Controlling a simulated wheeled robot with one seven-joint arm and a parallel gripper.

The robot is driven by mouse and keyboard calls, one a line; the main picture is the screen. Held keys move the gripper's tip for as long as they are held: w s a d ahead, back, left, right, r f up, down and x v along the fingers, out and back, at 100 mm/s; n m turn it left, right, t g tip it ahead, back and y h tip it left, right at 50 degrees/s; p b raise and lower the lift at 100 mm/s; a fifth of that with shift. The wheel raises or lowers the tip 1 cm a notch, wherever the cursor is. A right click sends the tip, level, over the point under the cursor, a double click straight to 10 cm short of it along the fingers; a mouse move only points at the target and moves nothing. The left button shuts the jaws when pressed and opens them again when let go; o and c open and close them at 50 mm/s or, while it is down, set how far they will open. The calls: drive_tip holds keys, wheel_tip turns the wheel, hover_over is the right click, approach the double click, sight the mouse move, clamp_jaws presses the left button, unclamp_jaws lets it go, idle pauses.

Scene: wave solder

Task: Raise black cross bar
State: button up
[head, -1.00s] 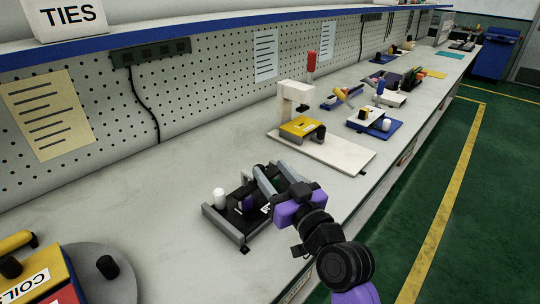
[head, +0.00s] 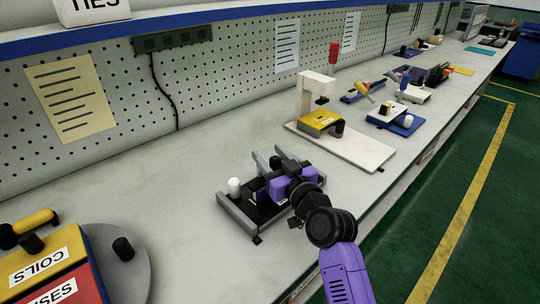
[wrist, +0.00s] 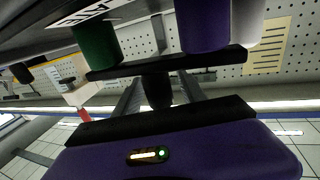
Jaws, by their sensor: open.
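A grey-railed fixture (head: 235,219) with a black bed stands on the bench, with a white cylinder (head: 234,187) at its left. In the wrist view, which is upside down, the black cross bar (wrist: 215,60) runs across the tops of green (wrist: 97,43), purple (wrist: 205,28) and white (wrist: 246,22) cylinders. A black knob (wrist: 157,92) stands on the bar. My gripper (head: 274,160) is open over the fixture. Its grey fingers (wrist: 160,95) lie on either side of the knob; I cannot tell whether they touch it. In the head view my gripper hides most of the bar.
A white stand with a yellow block (head: 320,121) is on a pale board (head: 360,148) behind to the right. A round grey turntable (head: 133,270) with coloured bins is at the front left. Bare bench (head: 165,185) lies left of the fixture.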

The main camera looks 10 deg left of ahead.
drive_tip(key=shift+w+a, duration=0.1)
clamp_jaws()
idle(1.4)
